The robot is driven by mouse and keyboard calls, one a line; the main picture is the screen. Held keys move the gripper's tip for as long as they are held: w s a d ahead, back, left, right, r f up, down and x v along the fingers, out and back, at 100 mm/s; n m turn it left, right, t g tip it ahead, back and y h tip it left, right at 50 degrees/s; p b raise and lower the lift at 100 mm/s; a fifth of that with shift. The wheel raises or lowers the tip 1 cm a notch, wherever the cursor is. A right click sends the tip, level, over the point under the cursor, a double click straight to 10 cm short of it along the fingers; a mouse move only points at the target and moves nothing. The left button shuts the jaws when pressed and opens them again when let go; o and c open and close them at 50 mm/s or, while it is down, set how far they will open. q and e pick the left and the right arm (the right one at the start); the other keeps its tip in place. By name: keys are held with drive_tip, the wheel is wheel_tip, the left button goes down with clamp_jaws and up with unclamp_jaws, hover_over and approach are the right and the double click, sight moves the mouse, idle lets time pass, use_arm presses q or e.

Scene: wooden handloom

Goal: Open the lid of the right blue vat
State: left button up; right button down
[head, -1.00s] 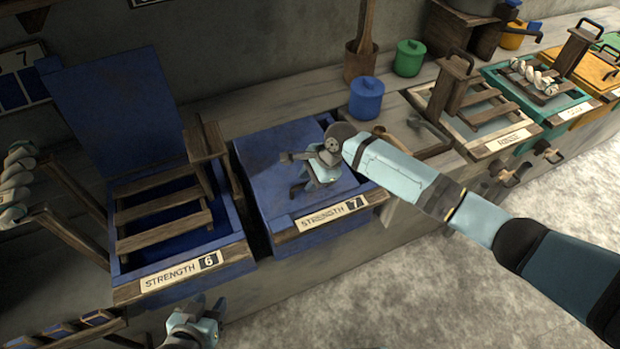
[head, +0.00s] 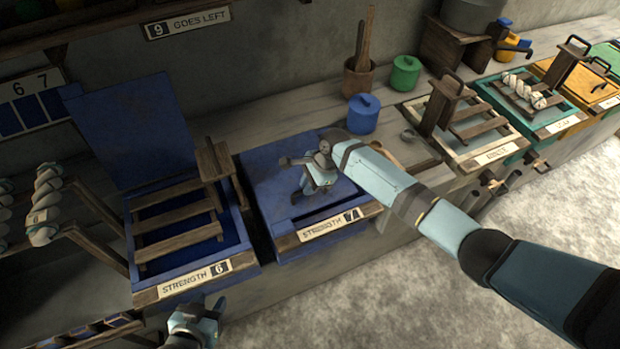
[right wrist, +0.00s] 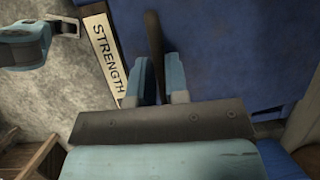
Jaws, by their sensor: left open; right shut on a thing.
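The right blue vat, labelled STRENGTH 7 (head: 330,228), stands in the middle of the head view. Its flat blue lid (head: 275,180) covers most of the top, with a dark gap showing along the front edge. My right gripper (head: 301,190) is over the front part of the lid, shut on the lid's handle. In the right wrist view the handle is a dark bar (right wrist: 152,45) between the two fingers (right wrist: 157,97). The grip itself is hidden in the head view. My left gripper (head: 197,316) is open and empty, low in front of the left vat.
The left blue vat (head: 255,245), labelled STRENGTH 6, has its lid (head: 135,130) standing upright behind it and a wooden rack on top. A blue pot (head: 363,114) and a green pot (head: 405,74) stand behind. White, green and yellow vats line the right.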

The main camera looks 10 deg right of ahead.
drive_tip(key=shift+g, duration=0.6)
drive_tip(key=r+p, duration=0.1)
drive_tip(key=w+r+p, duration=0.1)
drive_tip(key=r+p, duration=0.1)
drive_tip(key=p, duration=0.1)
drive_tip(key=shift+w+a+r, duration=0.15)
drive_tip(key=shift+a+r, duration=0.1)
drive_tip(key=shift+r, duration=0.15)
use_arm(q)
wheel_tip(320, 180, up, 6)
drive_tip(key=shift+a+f, duration=0.15)
drive_tip(key=shift+f, duration=0.05)
use_arm(e)
drive_tip(key=w+a+r+g+h, duration=0.1)
drive_tip(key=w+a+r+g, duration=0.1)
drive_tip(key=w+r, duration=0.4)
wheel_tip(320, 180, up, 3)
drive_tip(key=shift+w+m+g, duration=0.25)
drive_tip(key=shift+m+g, duration=0.05)
drive_tip(key=shift+m, duration=0.1)
drive_tip(key=c, duration=1.4)
unclamp_jaws()
drive_tip(key=shift+o, duration=1.4)
drive_tip(key=shift+w+f, duration=0.15)
use_arm(q)
drive_tip(key=shift+f, duration=0.15)
